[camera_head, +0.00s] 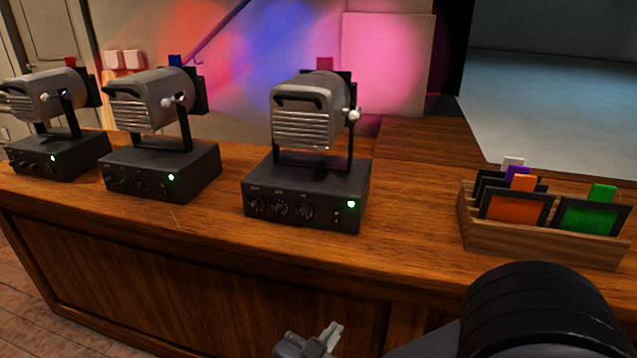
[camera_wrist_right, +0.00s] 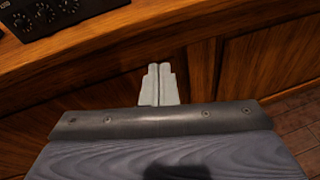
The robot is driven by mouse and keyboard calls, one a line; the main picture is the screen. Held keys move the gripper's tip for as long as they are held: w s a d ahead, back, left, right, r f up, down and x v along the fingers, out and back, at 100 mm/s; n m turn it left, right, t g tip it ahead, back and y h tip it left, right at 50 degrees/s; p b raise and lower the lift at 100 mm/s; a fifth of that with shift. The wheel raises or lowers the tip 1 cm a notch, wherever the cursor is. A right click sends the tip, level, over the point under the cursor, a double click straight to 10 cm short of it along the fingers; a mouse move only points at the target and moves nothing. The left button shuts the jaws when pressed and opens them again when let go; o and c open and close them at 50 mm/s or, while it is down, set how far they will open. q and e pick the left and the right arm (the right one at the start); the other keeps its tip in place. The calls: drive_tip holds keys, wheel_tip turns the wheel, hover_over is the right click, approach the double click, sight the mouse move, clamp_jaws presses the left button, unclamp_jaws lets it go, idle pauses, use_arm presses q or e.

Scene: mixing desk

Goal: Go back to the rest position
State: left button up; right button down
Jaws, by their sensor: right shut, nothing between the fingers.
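My right gripper (camera_head: 326,340) is at the bottom of the head view, in front of the desk's front panel and below its top edge. In the right wrist view its two pale fingers (camera_wrist_right: 158,84) are pressed together with nothing between them. It touches nothing that I can see. My left gripper is in neither view.
Three spotlights stand on the wooden desk (camera_head: 420,215): left (camera_head: 45,95), middle (camera_head: 150,100) and right (camera_head: 312,115), each on a black box with a green light. A wooden rack (camera_head: 530,243) at the right holds framed colour filters, including orange (camera_head: 513,207) and green (camera_head: 590,217).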

drive_tip(key=s+d+f+m+g+h, duration=0.1)
drive_tip(key=s+d+f+m+g, duration=0.1)
drive_tip(key=d+m+g, duration=0.75)
drive_tip(key=s+d+f+m+g+y, duration=0.25)
drive_tip(key=s+d+m+y, duration=0.35)
drive_tip(key=s+d+m, duration=0.45)
wheel_tip(320, 180, up, 23)
drive_tip(key=s+a+m+t+y+p, duration=0.1)
drive_tip(key=m+t+y+p, duration=0.3)
drive_tip(key=m+p, duration=0.7)
drive_tip(key=y+p, duration=0.1)
drive_tip(key=p, duration=0.7)
drive_tip(key=shift+s+a+f, duration=0.2)
drive_tip(key=shift+s, duration=0.2)
